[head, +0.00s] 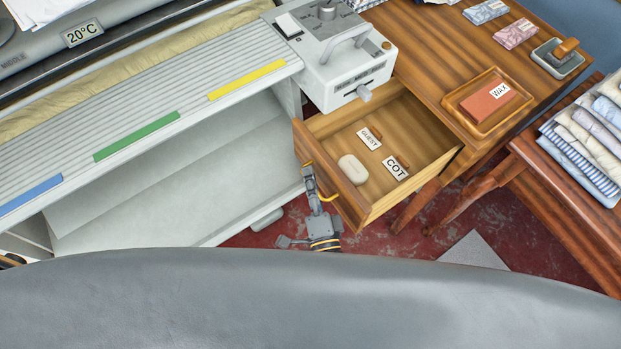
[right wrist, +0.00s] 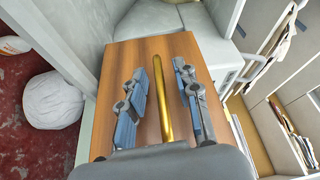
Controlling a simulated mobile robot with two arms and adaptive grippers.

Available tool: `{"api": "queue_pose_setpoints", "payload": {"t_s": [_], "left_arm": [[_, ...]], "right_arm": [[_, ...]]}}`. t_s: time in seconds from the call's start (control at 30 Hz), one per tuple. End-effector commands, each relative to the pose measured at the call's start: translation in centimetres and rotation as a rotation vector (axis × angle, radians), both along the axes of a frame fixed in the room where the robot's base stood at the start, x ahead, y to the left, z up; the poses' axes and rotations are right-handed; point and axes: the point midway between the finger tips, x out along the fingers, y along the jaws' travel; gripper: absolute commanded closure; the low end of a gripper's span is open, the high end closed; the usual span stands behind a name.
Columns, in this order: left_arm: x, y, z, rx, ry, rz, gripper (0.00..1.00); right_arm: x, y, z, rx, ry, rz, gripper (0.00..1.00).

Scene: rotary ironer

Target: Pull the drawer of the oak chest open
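The oak chest (head: 425,50) stands at the upper right of the head view. Its drawer (head: 440,143) is out of the chest, with the inside showing. A brass bar handle (head: 326,194) is on the drawer's front, and it runs down the middle of the right wrist view (right wrist: 163,100). My right gripper (head: 309,175) is at the drawer front. In the right wrist view its fingers (right wrist: 168,95) are apart, one on each side of the handle, with a gap visible on the right side.
The drawer holds a white soap (head: 352,170) and tags reading GUEST (head: 369,138) and COT (head: 396,168). The ironer (head: 140,105) lies left of the drawer. A wax block on a tray (head: 462,104) sits on the chest top. Folded linen (head: 590,140) lies on a table at right.

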Motion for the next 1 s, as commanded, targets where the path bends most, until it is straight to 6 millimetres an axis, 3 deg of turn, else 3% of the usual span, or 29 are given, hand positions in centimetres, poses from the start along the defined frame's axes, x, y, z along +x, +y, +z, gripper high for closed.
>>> {"api": "queue_pose_setpoints", "payload": {"t_s": [0.17, 0.6, 1.0], "left_arm": [[0.1, -0.1, 0.0, -0.001, -0.002, 0.000, 0.60], [0.3, -0.3, 0.0, -0.004, -0.003, 0.000, 0.60], [0.3, -0.3, 0.0, -0.004, -0.004, 0.000, 0.60]], "right_arm": [[-2.1, -0.6, -0.3, -0.003, 0.005, 0.002, 0.68], [-10.2, -2.9, -0.8, -0.001, 0.003, 0.001, 0.68], [-11.5, -3.2, -0.9, 0.000, 0.001, 0.000, 0.68]]}}
